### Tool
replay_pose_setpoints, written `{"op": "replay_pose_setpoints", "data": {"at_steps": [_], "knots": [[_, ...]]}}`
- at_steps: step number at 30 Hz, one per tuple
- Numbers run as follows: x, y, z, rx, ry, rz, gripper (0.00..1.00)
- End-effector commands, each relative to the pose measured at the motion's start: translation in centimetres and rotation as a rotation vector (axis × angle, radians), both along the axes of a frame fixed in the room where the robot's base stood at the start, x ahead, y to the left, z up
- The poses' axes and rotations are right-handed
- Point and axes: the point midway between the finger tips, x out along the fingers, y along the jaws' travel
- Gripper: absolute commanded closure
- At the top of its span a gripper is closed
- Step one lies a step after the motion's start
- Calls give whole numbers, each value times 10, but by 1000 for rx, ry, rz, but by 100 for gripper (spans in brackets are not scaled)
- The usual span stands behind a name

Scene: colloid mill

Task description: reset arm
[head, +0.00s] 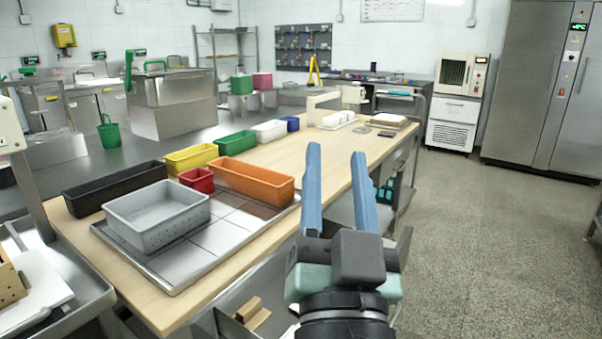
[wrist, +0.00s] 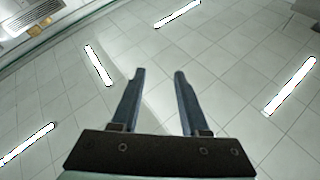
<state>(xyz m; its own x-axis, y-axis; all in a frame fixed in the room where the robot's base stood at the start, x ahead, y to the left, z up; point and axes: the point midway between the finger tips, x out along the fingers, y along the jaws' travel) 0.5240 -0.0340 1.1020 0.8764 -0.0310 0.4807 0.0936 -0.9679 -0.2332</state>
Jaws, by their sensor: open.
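My gripper (head: 337,160) is in the lower middle of the head view, raised and pointing up, in front of the right edge of the wooden table. Its two blue fingers are apart with nothing between them. In the wrist view my gripper (wrist: 157,75) is also open and empty.
The wooden table (head: 330,153) carries a metal tray (head: 180,285) with a grey perforated bin (head: 157,225). Black (head: 100,195), yellow (head: 190,157), red (head: 197,181) and orange (head: 255,187) bins stand nearby. Open floor (head: 480,230) lies right, before a steel cabinet (head: 545,90).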

Motion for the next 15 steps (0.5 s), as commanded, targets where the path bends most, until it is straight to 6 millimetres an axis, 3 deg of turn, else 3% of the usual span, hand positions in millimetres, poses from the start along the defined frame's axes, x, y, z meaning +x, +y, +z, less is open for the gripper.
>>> {"op": "replay_pose_setpoints", "data": {"at_steps": [1, 3, 9, 15], "knots": [[-12, 8, 33, -44, -63, -13, 55], [-29, 17, 68, -99, -132, -38, 55], [-87, 35, 149, -217, -314, -128, 55], [-86, 35, 201, -223, -308, -134, 55]]}}
